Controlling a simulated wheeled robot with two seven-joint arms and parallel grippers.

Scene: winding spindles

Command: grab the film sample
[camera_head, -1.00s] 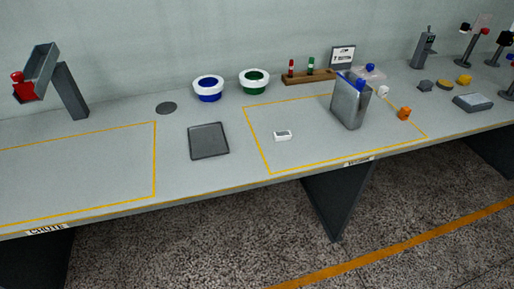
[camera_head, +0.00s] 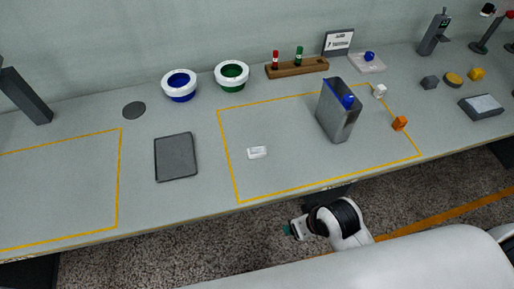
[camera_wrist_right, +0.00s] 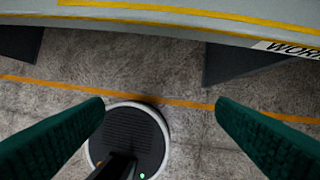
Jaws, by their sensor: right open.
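A small white rectangular piece (camera_head: 257,152), which looks like the film sample, lies flat inside the yellow-outlined area on the table; a greyish patch shows on its top. My right gripper (camera_head: 287,230) is below the table's front edge, apart from the piece, with a green fingertip showing. In the right wrist view my right gripper (camera_wrist_right: 160,104) has its two green fingers wide apart with nothing between them. My left gripper is out of view.
A grey metal box (camera_head: 338,112) with a blue item in its top stands right of the white piece. A dark tray (camera_head: 176,157) lies to its left. White-rimmed bowls (camera_head: 232,74) stand behind. The table edge (camera_head: 285,198) lies between my right gripper and the piece.

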